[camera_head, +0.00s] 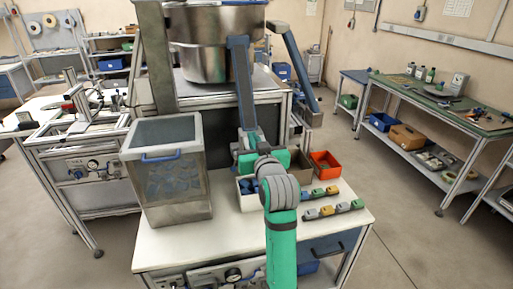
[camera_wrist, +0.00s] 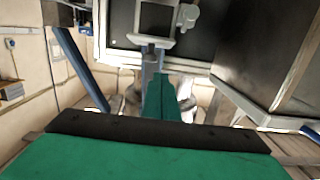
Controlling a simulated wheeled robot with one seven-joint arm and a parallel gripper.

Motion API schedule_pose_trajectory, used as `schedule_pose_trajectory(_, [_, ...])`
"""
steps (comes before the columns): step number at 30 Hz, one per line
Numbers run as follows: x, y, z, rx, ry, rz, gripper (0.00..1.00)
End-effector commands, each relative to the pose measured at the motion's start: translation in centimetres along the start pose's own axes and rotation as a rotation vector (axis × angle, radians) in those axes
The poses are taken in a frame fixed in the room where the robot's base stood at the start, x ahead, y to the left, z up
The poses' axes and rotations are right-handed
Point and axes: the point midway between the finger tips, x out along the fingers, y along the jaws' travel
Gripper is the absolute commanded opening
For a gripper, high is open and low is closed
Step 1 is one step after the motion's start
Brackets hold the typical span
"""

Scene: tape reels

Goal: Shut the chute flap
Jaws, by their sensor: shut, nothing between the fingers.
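A grey metal hopper box (camera_head: 178,205) with a clear front stands at the left of the white bench, with blue parts inside. Its sloped dark top panel (camera_head: 165,131) has a blue handle (camera_head: 161,157) along the front edge. I cannot tell whether this panel is the chute flap or how far open it is. A blue chute (camera_head: 242,85) comes down from the steel bowl. My gripper (camera_head: 250,161) is to the right of the box, apart from it, partly hidden by my arm.
An orange bin (camera_head: 325,164) and a white bin (camera_head: 247,200) are close around my gripper. Rows of coloured blocks (camera_head: 333,210) lie at the front right of the bench. The steel bowl (camera_head: 217,45) stands behind. Floor is open to the right.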

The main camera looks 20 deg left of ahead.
Motion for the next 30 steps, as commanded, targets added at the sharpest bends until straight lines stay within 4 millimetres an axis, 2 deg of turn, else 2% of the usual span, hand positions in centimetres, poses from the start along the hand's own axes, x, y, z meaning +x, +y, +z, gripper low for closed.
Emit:
schedule_pose_trajectory(1, [0.1, 0.0, 1.2, 0.003, -0.005, 0.0, 0.0])
schedule_pose_trajectory(3, [0.3, -0.1, 2.2, 0.003, -0.005, -0.001, 0.0])
schedule_pose_trajectory(9, [0.7, -0.1, 3.7, 0.002, -0.003, -0.001, 0.0])
schedule_pose_trajectory(24, [0.7, 0.0, 4.0, 0.001, 0.001, -0.001, 0.0])
schedule_pose_trajectory(30, [0.3, 1.3, 4.6, 0.004, 0.038, 0.018, 0.0])
